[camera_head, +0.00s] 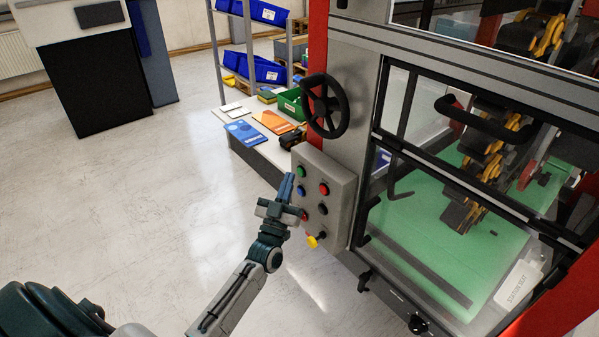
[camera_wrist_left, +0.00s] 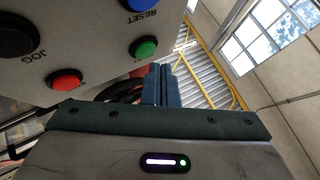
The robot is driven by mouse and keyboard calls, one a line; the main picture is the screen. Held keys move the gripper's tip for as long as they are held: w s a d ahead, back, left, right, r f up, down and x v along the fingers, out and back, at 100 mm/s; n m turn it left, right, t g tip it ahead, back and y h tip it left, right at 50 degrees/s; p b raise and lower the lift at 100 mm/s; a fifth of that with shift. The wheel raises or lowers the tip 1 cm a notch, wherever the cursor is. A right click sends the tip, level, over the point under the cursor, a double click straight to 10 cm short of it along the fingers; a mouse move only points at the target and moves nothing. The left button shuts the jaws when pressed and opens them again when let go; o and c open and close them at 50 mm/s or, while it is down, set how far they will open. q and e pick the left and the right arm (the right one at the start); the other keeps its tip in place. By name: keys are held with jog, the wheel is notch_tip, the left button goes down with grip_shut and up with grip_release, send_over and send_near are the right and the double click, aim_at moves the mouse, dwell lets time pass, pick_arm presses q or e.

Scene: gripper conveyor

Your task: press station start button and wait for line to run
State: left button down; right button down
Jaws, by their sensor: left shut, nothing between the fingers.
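The grey control box (camera_head: 338,177) stands on the left front of the caged station. Its green button (camera_head: 301,172) is at the top left, above the blue button (camera_head: 301,190); a red button (camera_head: 324,189) is to the right. In the left wrist view the green button (camera_wrist_left: 145,48) sits near the blue button (camera_wrist_left: 140,4), marked RESET; no start label is readable. My left gripper (camera_head: 288,179) is shut and empty, its tips close to the green button. The wrist view shows the closed fingers (camera_wrist_left: 161,75) just below that button; contact cannot be told. My right gripper is out of view.
A black handwheel (camera_head: 324,106) juts out above the box. Behind is a bench (camera_head: 264,153) with folders and a green bin (camera_head: 291,104). The floor to the left is clear.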

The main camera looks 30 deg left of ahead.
pick_arm(q)
jog(key=s, duration=0.1)
jog(key=s+a+p, duration=0.1)
jog(key=s, duration=0.1)
jog(key=s+a+p, duration=0.1)
jog(key=shift+s, duration=0.3)
dwell(0.6)
